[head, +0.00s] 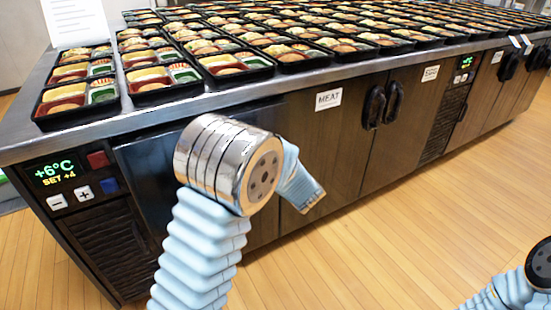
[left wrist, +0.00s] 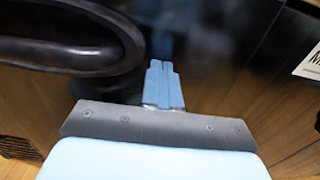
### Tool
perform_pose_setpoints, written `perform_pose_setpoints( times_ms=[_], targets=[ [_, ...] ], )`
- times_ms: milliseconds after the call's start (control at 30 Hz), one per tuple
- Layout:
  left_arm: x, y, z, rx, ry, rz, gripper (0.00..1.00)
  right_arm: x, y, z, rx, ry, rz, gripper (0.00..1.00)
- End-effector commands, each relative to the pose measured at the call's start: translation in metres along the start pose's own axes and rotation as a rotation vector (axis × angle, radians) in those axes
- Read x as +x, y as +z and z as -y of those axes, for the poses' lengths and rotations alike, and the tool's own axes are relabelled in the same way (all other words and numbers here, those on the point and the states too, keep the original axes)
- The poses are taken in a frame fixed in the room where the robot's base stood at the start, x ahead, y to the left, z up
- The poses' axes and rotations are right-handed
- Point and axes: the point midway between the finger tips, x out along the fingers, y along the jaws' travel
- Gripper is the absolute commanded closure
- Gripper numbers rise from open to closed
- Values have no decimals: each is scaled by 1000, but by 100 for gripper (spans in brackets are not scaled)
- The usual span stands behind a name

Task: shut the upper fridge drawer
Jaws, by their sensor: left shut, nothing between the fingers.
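The upper fridge drawer (head: 148,172) shows as a dark, glossy front under the left part of the counter in the head view. My left arm covers much of it, and I cannot tell how far it stands out. In the left wrist view my left gripper (left wrist: 163,85) is shut and empty, its blue fingers pointing at a dark, glossy front (left wrist: 205,35). A black loop handle (left wrist: 70,57) is to the left of the fingers, apart from them. Whether the fingertips touch the front is unclear. My right gripper is out of view.
The metal counter (head: 22,140) carries many filled bento trays (head: 75,93). A control panel (head: 75,178) reading +6°C is left of the drawer. A door labelled MEAT (head: 335,130) with black handles (head: 375,107) is to the right. The wooden floor (head: 430,210) in front is clear.

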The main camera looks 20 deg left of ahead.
Motion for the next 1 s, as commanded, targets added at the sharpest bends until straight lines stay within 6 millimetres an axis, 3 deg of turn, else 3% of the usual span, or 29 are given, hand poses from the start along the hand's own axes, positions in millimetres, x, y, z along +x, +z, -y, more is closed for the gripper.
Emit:
perform_pose_setpoints(
  times_ms=[100,333,1000],
  targets=[
    [22,0,-1,0,3,1,100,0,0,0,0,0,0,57],
    [46,0,0,0,1,0,100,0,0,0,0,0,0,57],
    [55,4,0,0,4,7,100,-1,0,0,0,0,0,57]
  ],
)
